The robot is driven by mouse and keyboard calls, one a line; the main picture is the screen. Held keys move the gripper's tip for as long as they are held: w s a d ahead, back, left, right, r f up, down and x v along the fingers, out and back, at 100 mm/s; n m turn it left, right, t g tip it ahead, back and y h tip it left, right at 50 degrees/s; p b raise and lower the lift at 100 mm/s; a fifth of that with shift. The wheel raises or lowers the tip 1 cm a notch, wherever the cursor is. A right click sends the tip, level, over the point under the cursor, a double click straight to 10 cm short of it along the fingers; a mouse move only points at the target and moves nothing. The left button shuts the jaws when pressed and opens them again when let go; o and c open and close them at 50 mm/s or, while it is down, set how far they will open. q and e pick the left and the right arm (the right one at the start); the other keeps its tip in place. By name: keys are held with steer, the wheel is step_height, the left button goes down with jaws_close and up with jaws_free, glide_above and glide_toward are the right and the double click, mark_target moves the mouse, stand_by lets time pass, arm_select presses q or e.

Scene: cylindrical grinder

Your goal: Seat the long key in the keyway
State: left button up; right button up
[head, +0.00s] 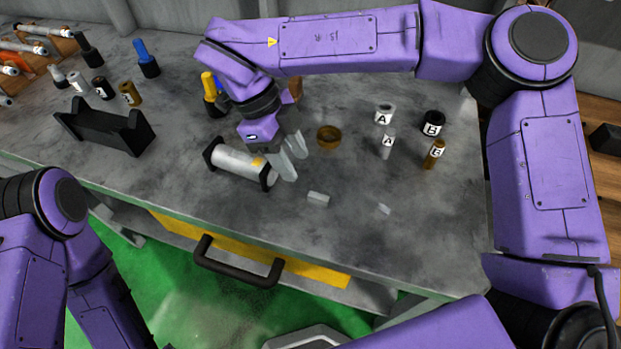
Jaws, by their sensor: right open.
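A light grey shaft (232,161) lies in a black cradle (268,179) near the middle of the bench, with a small yellow-orange patch near its right end. I cannot make out the keyway. The longer of two small light grey blocks, which looks like the long key (318,198), lies on the bench right of the cradle. My right gripper (291,164) is open with nothing visible between its pale fingers, beside the right end of the shaft and above and left of the long key. My left arm shows at the lower left, but its gripper is out of view.
A smaller light block (384,209) lies farther right. A brass ring (329,136) sits behind my right gripper. Several labelled A and B parts stand at the right. An empty black cradle (105,130) and several tools stand at the left. The front right of the bench is clear.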

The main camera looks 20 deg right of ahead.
mark_target(315, 195)
steer(key=shift+s+d+f, duration=0.3)
steer(key=shift+s+f, duration=0.3)
steer(key=shift+s+d+f, duration=0.3)
steer(key=shift+s+f, duration=0.25)
steer(key=shift+s, duration=0.05)
steer(key=x, duration=0.3)
steer(key=w+x, duration=0.1)
steer(key=x, duration=0.1)
steer(key=shift+s+d+f, duration=0.1)
steer(key=shift+d+f, duration=0.05)
steer(key=shift+f, duration=0.15)
steer(key=shift+s+d+f, duration=0.1)
steer(key=shift+s+f, duration=0.05)
steer(key=shift+s, duration=0.1)
jaws_close()
